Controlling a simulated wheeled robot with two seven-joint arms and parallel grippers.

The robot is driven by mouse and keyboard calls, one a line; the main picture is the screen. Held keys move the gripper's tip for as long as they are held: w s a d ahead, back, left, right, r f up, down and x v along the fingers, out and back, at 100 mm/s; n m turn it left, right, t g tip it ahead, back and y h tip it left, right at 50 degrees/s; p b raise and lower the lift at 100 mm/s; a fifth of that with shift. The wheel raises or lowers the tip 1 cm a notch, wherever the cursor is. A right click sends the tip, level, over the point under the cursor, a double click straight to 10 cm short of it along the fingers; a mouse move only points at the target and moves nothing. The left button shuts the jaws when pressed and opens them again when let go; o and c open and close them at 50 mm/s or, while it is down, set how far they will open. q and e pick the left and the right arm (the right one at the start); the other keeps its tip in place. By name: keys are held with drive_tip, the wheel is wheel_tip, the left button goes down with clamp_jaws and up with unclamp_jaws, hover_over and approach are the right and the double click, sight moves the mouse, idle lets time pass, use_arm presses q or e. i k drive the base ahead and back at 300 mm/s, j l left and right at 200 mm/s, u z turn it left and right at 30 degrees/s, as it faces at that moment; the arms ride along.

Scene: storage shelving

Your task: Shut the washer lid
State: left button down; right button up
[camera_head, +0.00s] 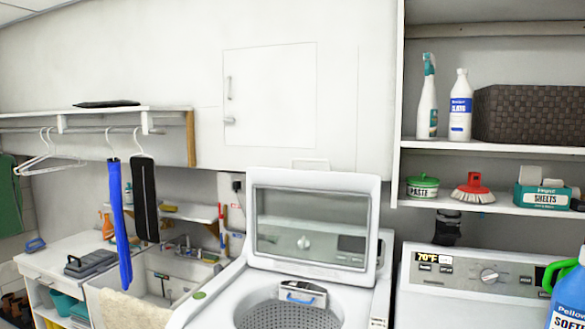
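The white top-loading washer (210,312) stands at the bottom middle of the head view. Its lid (312,222) is up, close to vertical at the back, with a dark glass window in a white frame. The round perforated drum (290,315) shows through the open top. A grey piece with a blue strip sits at the drum's back edge. Neither of my grippers shows in this view, and no part of my arms can be made out.
A second white machine (470,305) stands at the right, with a blue detergent bottle (568,290) at its edge. Shelves (490,148) hang above it. A sink (165,275) with a beige cloth (135,310) over its front is at left. Hangers (45,155) hang further left.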

sight(368, 185)
drive_tip(key=i+j+z, duration=0.25)
drive_tip(key=i+j, duration=0.15)
drive_tip(key=i+j+z, duration=0.25)
drive_tip(key=i+j, duration=0.2)
